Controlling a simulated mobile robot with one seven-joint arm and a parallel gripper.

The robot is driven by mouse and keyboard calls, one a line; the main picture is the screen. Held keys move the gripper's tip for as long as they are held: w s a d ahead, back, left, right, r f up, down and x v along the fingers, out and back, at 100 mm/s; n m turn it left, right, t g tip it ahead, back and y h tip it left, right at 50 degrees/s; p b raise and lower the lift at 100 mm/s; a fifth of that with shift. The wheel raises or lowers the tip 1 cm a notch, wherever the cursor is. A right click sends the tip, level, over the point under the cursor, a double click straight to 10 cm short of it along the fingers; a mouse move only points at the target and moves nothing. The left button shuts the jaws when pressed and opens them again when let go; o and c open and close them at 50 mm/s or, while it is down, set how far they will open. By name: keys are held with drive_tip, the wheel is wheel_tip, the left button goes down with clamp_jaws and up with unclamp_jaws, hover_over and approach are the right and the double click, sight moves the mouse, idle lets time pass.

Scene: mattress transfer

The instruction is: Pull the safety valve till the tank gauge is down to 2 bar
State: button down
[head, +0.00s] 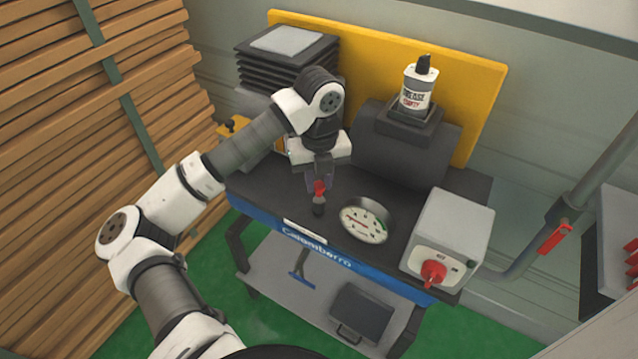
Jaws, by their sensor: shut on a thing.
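The round white tank gauge (364,220) sits on the dark top of the bench, near its front edge, with its dial facing up. Its needle is too small to read from here. A small valve with a red top (319,188) stands to the left of the gauge. My gripper (319,181) points down from above and is shut on the red top of the valve. The fingertips partly hide it.
A grey box with a red knob (433,273) stands at the right end. A dark motor housing (405,145) carries a white bottle (417,88). A black finned block (287,55) is at the back left. Stacked planks (90,150) fill the left. A red-handled pipe (555,238) runs at right.

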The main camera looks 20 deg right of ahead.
sight(319, 184)
drive_tip(key=shift+r, duration=0.1)
drive_tip(key=c, duration=1.2)
unclamp_jaws()
wheel_tip(319, 184, up, 14)
drive_tip(key=b, duration=0.3)
